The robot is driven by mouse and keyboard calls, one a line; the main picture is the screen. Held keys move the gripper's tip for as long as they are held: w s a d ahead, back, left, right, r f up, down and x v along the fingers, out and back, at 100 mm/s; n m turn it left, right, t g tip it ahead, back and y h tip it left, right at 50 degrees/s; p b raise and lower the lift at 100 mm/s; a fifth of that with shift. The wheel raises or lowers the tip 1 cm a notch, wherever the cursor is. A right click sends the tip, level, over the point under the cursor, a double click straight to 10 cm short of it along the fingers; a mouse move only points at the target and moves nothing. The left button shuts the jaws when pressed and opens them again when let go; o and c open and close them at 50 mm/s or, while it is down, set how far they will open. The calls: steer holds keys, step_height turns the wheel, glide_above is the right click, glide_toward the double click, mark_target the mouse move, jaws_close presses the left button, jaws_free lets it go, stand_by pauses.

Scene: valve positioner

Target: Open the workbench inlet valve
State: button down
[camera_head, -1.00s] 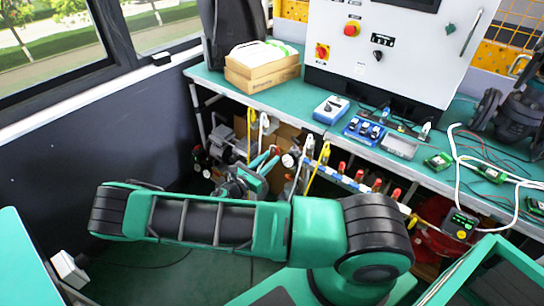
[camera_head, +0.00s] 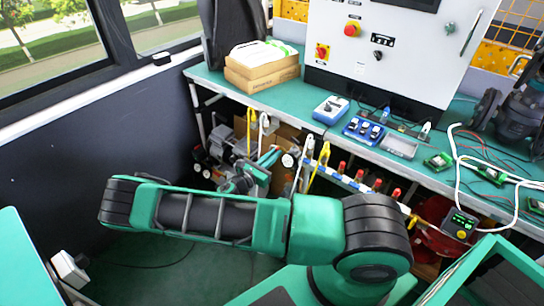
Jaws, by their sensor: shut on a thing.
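My gripper (camera_head: 268,158) shows as a small green-and-grey end under the left part of the workbench (camera_head: 345,138), among the pipe fittings. It is shut on a small part there, apparently the inlet valve's handle. The fingertips and the handle are too small and crowded to make out clearly. A round white-faced gauge (camera_head: 288,160) sits just to the right of the gripper. My arm link in front hides the lower part of this area.
Yellow and white levers (camera_head: 324,154) and several red-capped fittings (camera_head: 359,175) line the bench's underside. Boxes (camera_head: 262,72), a blue meter (camera_head: 331,109) and a control cabinet (camera_head: 385,50) stand on top.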

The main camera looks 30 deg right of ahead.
steer(key=shift+s+f+m, duration=0.1)
steer(key=shift+m, duration=2.85)
steer(key=shift+s+f+m, duration=0.1)
steer(key=shift+f+m, duration=0.05)
steer(key=shift+m, duration=2.85)
steer(key=shift+s+f+m, duration=0.1)
steer(key=shift+m, duration=2.85)
steer(key=c, duration=1.9)
jaws_free()
steer(key=shift+o, duration=0.2)
steer(key=shift+d, duration=0.1)
